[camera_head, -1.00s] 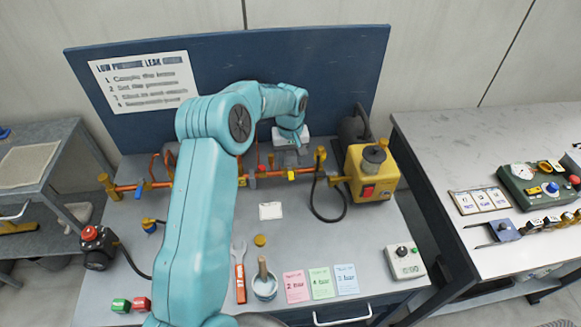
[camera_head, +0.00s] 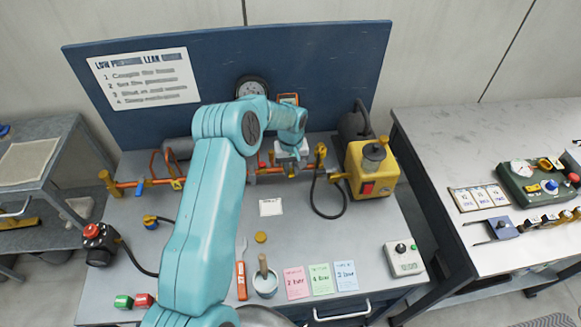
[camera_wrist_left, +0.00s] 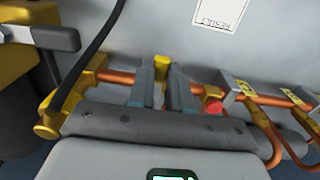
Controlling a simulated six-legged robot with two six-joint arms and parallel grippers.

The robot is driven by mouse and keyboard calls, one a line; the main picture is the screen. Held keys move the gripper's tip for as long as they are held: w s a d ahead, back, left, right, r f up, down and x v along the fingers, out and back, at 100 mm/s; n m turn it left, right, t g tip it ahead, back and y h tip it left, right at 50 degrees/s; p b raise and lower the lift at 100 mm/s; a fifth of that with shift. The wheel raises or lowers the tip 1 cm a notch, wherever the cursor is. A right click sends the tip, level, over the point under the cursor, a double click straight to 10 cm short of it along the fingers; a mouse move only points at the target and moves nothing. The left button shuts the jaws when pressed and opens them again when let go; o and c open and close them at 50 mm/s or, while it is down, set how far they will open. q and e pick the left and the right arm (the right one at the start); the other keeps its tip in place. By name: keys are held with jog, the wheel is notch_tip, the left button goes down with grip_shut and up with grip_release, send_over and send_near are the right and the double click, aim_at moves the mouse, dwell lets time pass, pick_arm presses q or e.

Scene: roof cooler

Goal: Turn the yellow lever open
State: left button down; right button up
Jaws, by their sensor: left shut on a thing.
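The yellow lever (camera_wrist_left: 161,66) shows in the left wrist view, its top standing between the two fingers of my left gripper (camera_wrist_left: 160,88). The fingers are shut on it, above the orange pipe (camera_wrist_left: 120,78). In the head view my left gripper (camera_head: 290,153) is at the pipe line at the back of the bench. The arm and gripper body hide its fingertips and the lever there. The lever's lower part is hidden in the wrist view. My right gripper is not in view.
A yellow pump box (camera_head: 371,172) with a black hose stands right of the gripper. A red knob (camera_wrist_left: 212,106) sits on the pipe close beside the fingers. A round gauge (camera_head: 252,88) is behind the arm. The bench front holds a cup (camera_head: 265,284) and coloured cards (camera_head: 320,281).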

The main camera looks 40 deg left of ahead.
pick_arm(q)
jog(key=shift+r, duration=0.1)
jog(key=shift+a+m+b, duration=0.1)
jog(key=shift+m+b, duration=0.2)
jog(key=shift+b, duration=0.1)
jog(key=shift+s+a+m+b, duration=0.15)
jog(key=shift+s+m+b, duration=0.05)
jog(key=shift+m+b, duration=0.4)
jog(key=shift+s+a+r+m+b, duration=0.1)
jog(key=shift+a+m+b, duration=0.85)
jog(key=shift+m, duration=1.65)
jog(key=shift+a+m+b, duration=0.8)
jog(key=shift+a+m, duration=0.25)
jog(key=shift+m, duration=1.55)
jog(key=shift+s+a+r+m+b, duration=0.1)
jog(key=shift+a+m+b, duration=0.85)
jog(key=shift+m, duration=1.65)
jog(key=shift+w+a, duration=0.1)
